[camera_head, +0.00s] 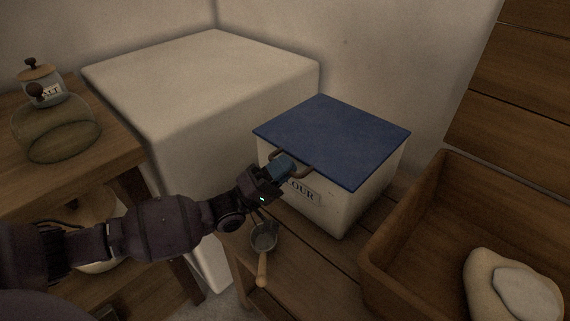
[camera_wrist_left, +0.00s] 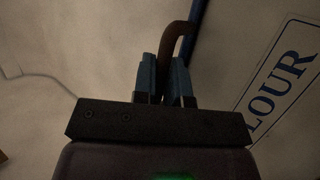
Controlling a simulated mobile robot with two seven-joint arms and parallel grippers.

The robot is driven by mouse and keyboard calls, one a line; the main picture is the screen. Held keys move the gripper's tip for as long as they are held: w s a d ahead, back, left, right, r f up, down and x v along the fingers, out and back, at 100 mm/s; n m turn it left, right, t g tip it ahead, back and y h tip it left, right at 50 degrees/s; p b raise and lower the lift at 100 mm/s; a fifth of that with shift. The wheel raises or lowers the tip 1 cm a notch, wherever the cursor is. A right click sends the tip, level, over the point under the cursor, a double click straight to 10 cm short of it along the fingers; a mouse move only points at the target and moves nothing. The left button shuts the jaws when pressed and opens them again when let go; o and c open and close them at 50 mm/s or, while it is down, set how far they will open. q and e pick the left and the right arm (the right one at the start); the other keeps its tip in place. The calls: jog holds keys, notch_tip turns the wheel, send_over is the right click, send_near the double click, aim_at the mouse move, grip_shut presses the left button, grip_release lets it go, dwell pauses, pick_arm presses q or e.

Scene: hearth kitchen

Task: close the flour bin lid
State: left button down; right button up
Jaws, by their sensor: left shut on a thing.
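The flour bin (camera_head: 365,188) is a cream box with a label (camera_head: 304,193) on its front, standing on a wooden bench. Its blue lid (camera_head: 335,138) lies flat across the top and looks down on the rim. A brown handle (camera_head: 303,173) sticks out at the lid's front edge. My left gripper (camera_head: 284,167) is at the handle, shut on it. In the left wrist view the blue fingers (camera_wrist_left: 165,80) pinch the brown handle (camera_wrist_left: 178,36), with the label (camera_wrist_left: 285,75) to the right. My right gripper is in neither view.
A scoop with a wooden handle (camera_head: 262,262) hangs or lies below the bin's front. A wooden trough (camera_head: 400,235) with dough (camera_head: 500,285) stands at the right. A large white block (camera_head: 200,85) is behind left. Glass jars (camera_head: 55,130) stand on the left shelf.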

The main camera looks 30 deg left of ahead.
pick_arm(q)
jog(key=shift+f, duration=0.25)
jog(key=shift+s+f, duration=0.1)
jog(key=shift+f, duration=0.05)
jog(key=c, duration=1.3)
grip_release()
jog(key=shift+d, duration=0.1)
jog(key=shift+o, duration=0.7)
jog(key=v, duration=1)
jog(key=shift+s+a, duration=0.25)
jog(key=shift+s, duration=0.1)
jog(key=shift+f, duration=0.1)
